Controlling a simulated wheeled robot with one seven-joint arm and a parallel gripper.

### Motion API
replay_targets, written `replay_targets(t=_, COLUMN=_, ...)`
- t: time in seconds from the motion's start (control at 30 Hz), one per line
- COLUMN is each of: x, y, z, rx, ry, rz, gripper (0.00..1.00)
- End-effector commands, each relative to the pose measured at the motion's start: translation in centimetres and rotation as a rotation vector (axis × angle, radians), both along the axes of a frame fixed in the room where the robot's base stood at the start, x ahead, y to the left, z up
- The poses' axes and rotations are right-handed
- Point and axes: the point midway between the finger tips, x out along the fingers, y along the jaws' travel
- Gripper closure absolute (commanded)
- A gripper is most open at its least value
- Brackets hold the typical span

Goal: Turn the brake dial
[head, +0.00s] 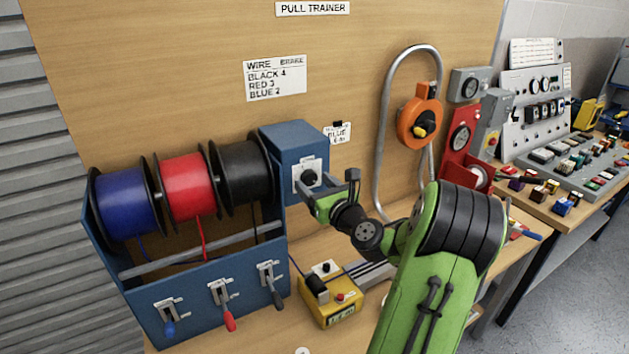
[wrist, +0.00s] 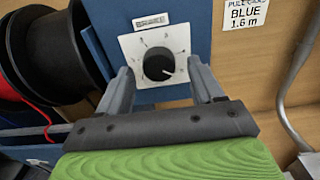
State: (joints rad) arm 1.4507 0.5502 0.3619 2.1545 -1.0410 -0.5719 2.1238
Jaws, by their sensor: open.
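The brake dial (head: 309,178) is a black knob on a white scale plate on the side of the blue box (head: 300,141). In the wrist view the brake dial (wrist: 158,67) has a white pointer line aimed to the right and slightly down, under a label reading BRAKE. My gripper (head: 312,196) is at the dial plate in the head view. In the wrist view my gripper (wrist: 161,82) is open, with one finger on each side of the plate's lower part and the knob between and beyond them. I cannot tell whether the fingertips touch the plate.
Blue, red and black wire spools (head: 186,186) stand left of the box, with levers below. A wire and brake card (head: 275,78) hangs above. A yellow device (head: 332,303) sits on the bench below. An orange wheel unit (head: 420,122) and bent grey pipe (head: 384,120) are to the right.

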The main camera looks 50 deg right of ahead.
Motion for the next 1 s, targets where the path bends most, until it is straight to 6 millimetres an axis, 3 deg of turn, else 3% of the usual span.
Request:
replay_targets(t=0.33, x=0.82, y=-0.23, z=-0.04, rx=0.001, ry=0.0, rz=0.0, gripper=0.34)
replay_targets(t=0.7, x=0.78, y=-0.22, z=-0.04, rx=0.0, ry=0.001, rz=0.001, gripper=0.89)
replay_targets(t=1.0, x=0.75, y=-0.24, z=-0.08, rx=-0.038, ry=0.013, rz=0.0, gripper=0.9)
